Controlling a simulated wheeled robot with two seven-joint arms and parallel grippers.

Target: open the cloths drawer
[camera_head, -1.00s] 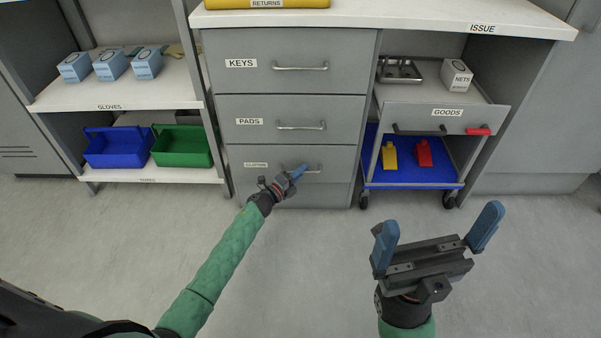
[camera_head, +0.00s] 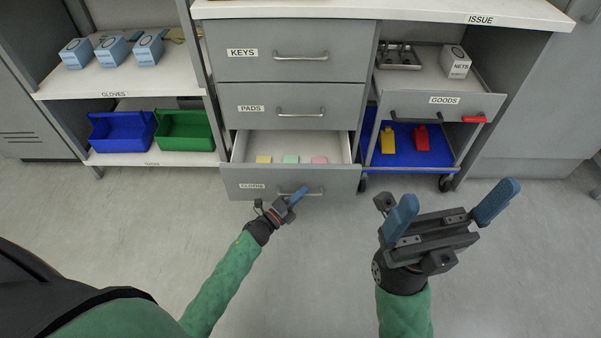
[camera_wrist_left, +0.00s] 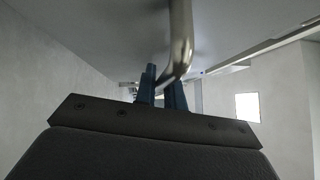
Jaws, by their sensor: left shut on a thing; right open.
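The cloths drawer (camera_head: 235,181) is the lowest of the three in the grey unit and stands pulled out. Yellow, green and pink cloths (camera_head: 291,159) lie in a row inside it. My left gripper (camera_head: 298,194) is shut on the drawer's bar handle (camera_head: 315,192) at the drawer front. In the left wrist view the metal handle (camera_wrist_left: 181,40) runs down to the blue fingers (camera_wrist_left: 162,90). My right gripper (camera_head: 447,209) is open and empty, above the floor to the right of the drawer.
The keys drawer (camera_head: 345,56) and pads drawer (camera_head: 345,98) above are shut. To the right, the goods drawer (camera_head: 470,105) is out above a trolley with a blue shelf (camera_head: 400,170). Blue (camera_head: 120,135) and green (camera_head: 185,133) bins stand at left. The floor in front is clear.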

